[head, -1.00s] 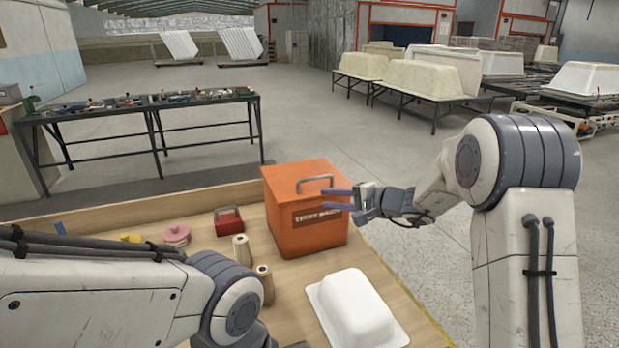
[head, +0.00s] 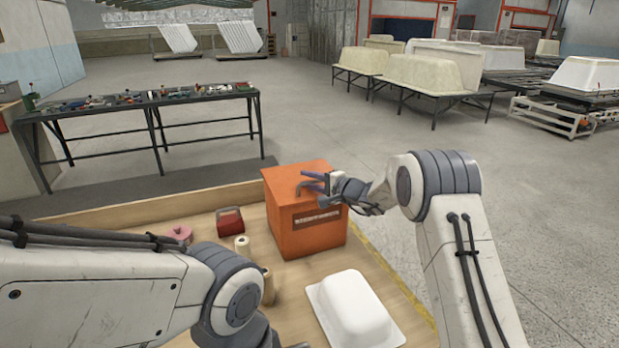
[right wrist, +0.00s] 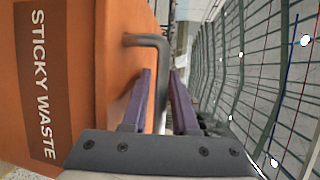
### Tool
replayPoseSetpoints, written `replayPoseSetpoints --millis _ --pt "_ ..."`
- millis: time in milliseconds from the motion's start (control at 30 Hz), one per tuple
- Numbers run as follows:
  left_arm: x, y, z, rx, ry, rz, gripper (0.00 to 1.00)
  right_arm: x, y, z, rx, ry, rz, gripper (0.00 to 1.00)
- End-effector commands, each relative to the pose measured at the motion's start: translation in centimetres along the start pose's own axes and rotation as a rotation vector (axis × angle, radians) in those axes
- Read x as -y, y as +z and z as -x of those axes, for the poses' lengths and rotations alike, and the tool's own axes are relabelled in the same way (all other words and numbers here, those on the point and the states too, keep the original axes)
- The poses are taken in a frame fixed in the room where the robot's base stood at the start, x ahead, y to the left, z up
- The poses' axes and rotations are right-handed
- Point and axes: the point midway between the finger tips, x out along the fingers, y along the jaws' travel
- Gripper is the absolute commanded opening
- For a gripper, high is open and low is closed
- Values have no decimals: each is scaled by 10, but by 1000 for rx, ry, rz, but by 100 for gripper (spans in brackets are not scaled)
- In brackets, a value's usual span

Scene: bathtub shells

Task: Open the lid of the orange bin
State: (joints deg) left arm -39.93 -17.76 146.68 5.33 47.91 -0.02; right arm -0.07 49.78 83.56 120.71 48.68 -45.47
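The orange bin (head: 300,238) stands on the wooden tabletop with its lid (head: 284,178) shut. Its label reads "STICKY WASTE" in the right wrist view (right wrist: 40,80). A grey bar handle (right wrist: 160,65) stands on the lid; in the head view my fingers largely cover it. My right gripper (head: 312,181) is at the handle, above the lid. In the right wrist view its two purple fingers (right wrist: 160,92) are apart, with the handle's bar between them and a gap visible. My left arm crosses the lower left of the head view; its gripper does not show.
A white tub-shaped shell (head: 352,308) lies in front of the bin. A red box (head: 230,221), a pink roll (head: 180,234) and tan spools (head: 242,246) stand to the left. A tool bench (head: 140,103) is behind. Open floor lies to the right.

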Motion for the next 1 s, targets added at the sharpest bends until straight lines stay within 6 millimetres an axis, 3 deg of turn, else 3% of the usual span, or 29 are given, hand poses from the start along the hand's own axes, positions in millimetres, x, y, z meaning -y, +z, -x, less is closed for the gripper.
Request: replayPoseSetpoints --millis 233,300,1000 --pt "0 0 0 0 0 0 50 0 0 -1 0 0 -1 27" --pt "0 0 0 0 0 0 50 0 0 -1 0 0 -1 0" --pt "0 0 0 0 0 0 50 -1 -1 0 -1 1 -1 0"
